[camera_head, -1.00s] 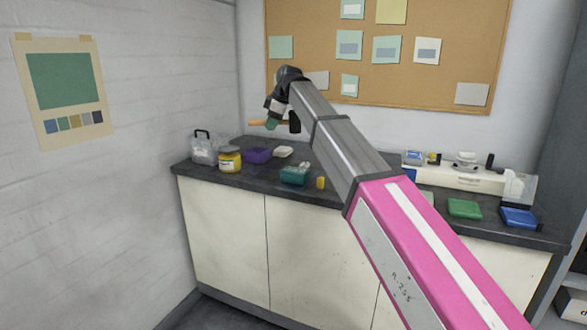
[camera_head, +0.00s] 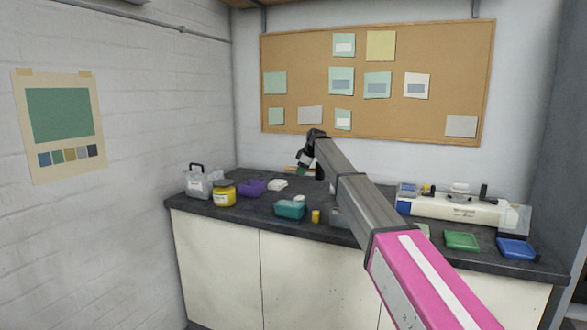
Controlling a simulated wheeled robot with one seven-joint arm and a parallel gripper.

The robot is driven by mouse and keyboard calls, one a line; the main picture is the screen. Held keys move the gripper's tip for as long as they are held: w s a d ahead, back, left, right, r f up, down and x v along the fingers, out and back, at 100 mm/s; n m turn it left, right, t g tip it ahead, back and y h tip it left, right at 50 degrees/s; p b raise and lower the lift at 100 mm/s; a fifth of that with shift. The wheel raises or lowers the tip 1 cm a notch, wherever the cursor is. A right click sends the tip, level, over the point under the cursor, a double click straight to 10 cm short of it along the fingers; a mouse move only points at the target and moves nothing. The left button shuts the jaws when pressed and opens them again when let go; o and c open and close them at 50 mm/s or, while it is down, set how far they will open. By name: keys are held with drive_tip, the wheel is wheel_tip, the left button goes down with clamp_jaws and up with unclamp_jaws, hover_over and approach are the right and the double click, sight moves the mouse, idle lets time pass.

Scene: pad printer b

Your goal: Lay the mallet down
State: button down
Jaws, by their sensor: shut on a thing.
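My gripper (camera_head: 303,168) is at the far end of my arm, over the back part of the dark counter (camera_head: 233,222), and looks small from here. It is shut on the mallet (camera_head: 290,168), whose light wooden handle sticks out to the left. A green part shows at the gripper; I cannot tell whether it is the mallet's head. The rest of the mallet is hidden by the gripper and arm. I cannot tell whether the mallet touches the counter.
A purple bin (camera_head: 252,188), white block (camera_head: 278,185), teal bin (camera_head: 290,209) and yellow cup (camera_head: 315,216) stand near. A yellow-labelled jar (camera_head: 223,194) and clear container (camera_head: 201,184) stand left. The white printer (camera_head: 455,209), green tray (camera_head: 462,240) and blue tray (camera_head: 517,248) stand right.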

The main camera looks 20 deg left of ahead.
drive_tip(key=shift+w+d+f, duration=0.1)
drive_tip(key=shift+w, duration=0.15)
drive_tip(key=shift+f, duration=3)
drive_tip(key=shift+f, duration=0.5)
drive_tip(key=c, duration=1.2)
unclamp_jaws()
drive_tip(key=shift+o, duration=0.2)
drive_tip(key=shift+d, duration=0.1)
drive_tip(key=shift+v, duration=1.5)
